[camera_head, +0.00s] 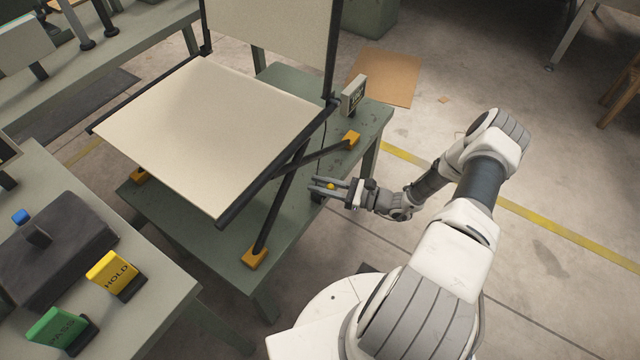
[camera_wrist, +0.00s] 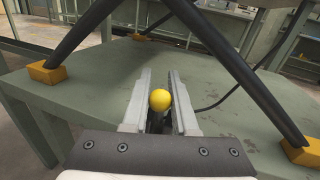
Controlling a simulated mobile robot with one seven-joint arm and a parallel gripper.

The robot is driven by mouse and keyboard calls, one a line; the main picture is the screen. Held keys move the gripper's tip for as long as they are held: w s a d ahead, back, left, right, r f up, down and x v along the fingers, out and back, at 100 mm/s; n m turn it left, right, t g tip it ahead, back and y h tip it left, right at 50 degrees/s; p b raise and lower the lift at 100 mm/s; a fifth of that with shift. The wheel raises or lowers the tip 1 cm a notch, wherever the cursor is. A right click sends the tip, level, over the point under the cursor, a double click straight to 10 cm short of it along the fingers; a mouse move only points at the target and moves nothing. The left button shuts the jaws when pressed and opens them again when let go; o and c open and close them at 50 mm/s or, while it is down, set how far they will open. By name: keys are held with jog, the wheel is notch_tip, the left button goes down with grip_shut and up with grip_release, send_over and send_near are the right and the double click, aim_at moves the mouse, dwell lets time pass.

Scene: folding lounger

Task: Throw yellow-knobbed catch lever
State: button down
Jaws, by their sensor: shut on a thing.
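The yellow knob (camera_wrist: 159,99) of the catch lever sits between the two fingers of my gripper (camera_wrist: 160,97) in the wrist view. My gripper is shut on the knob, at the right side of the lounger's crossed dark legs. Most of the lever below the knob is hidden by the fingers. The folding lounger (camera_head: 200,130) stands on a green table (camera_head: 228,237), its cream seat roughly flat and its back panel raised.
Orange feet (camera_head: 254,258) hold the dark legs on the table. A small dark-faced sign block (camera_head: 354,95) stands at the table's right. A side bench at lower left carries a yellow HOLD card (camera_head: 113,272) and a green PASS card (camera_head: 62,333). The floor at right is mostly clear.

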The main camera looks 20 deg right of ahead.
jog(key=shift+w+r, duration=0.1)
jog(key=shift+r, duration=0.05)
jog(key=p, duration=0.1)
jog(key=g+h+p, duration=0.1)
jog(key=shift+w+a+r+p, duration=0.2)
jog(key=shift+w+a+p, duration=0.05)
jog(key=shift+w+p, duration=0.05)
jog(key=h+p, duration=0.1)
jog(key=w+g+h+p, duration=0.1)
jog(key=shift+a+f+m+g+p, duration=0.1)
jog(key=shift+a+m+g+p, duration=0.2)
jog(key=shift+a+m, duration=0.1)
jog(key=shift+w+a+f+g+h+p, duration=0.35)
jog(key=shift+w+g+h+p, duration=0.1)
jog(key=shift+g+h+p, duration=0.3)
jog(key=shift+w+a+f+m+g+h+p, duration=0.15)
jog(key=shift+w+f+m+g+h+p, duration=0.1)
jog(key=shift+g+h, duration=0.25)
jog(key=shift+w+a+f+m+g+h+p, duration=0.15)
jog(key=shift+f+m+g+h, duration=0.1)
jog(key=shift+g+h, duration=0.2)
jog(key=shift+f, duration=0.1)
jog(key=c, duration=0.7)
grip_release()
